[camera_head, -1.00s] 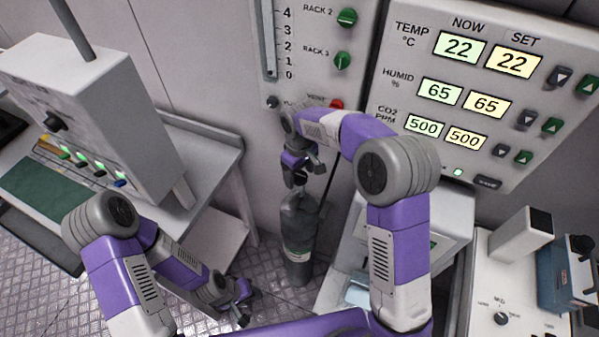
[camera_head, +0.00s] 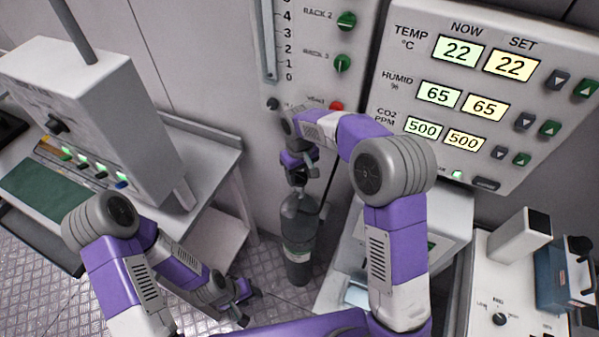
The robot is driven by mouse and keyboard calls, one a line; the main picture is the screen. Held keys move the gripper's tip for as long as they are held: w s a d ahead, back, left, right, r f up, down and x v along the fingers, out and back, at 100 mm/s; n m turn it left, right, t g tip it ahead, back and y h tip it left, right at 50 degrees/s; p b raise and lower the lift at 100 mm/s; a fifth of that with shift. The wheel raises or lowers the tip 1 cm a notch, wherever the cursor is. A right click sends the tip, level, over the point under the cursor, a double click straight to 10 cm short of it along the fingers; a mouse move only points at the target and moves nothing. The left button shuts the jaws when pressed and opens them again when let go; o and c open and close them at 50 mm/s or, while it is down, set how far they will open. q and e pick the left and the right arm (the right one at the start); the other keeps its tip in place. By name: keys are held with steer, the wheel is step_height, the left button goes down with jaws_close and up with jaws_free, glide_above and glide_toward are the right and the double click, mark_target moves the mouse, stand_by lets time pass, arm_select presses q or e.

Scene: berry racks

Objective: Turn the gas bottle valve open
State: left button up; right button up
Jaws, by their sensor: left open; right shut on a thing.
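The gas bottle (camera_head: 297,240) is a dark grey cylinder with a pale label, standing upright on the floor against the wall. My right gripper (camera_head: 298,181) is directly above the bottle's top, pointing down, and is shut on the valve there. The valve itself is hidden by the gripper's fingers. A dark hose runs up from the bottle's top to the right. My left gripper (camera_head: 252,302) is open and empty, low over the floor to the left of the bottle and apart from it.
A wall panel (camera_head: 482,90) with temperature, humidity and CO2 readouts hangs at upper right. A rack panel with green knobs (camera_head: 346,21) and a red button is behind my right arm. White tables stand left (camera_head: 215,155) and right (camera_head: 455,215). Textured floor lies between.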

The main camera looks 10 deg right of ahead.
steer(key=m+p, duration=0.1)
steer(key=m, duration=0.3)
steer(key=shift+r, duration=0.1)
steer(key=m+p, duration=0.1)
steer(key=m, duration=0.4)
steer(key=shift+p, duration=0.3)
steer(key=m+p, duration=0.1)
steer(key=m, duration=0.3)
steer(key=shift+m, duration=0.3)
steer(key=m+p, duration=0.2)
steer(key=m, duration=0.2)
steer(key=shift+m, duration=0.3)
steer(key=m+p, duration=0.2)
steer(key=m, duration=0.1)
steer(key=shift+r+m, duration=0.1)
steer(key=shift+m, duration=0.2)
steer(key=m+p, duration=0.2)
steer(key=m, duration=0.2)
steer(key=shift+p, duration=0.4)
steer(key=m+p, duration=0.2)
steer(key=m, duration=0.2)
steer(key=shift+m+p, duration=1)
steer(key=shift+m, duration=0.9)
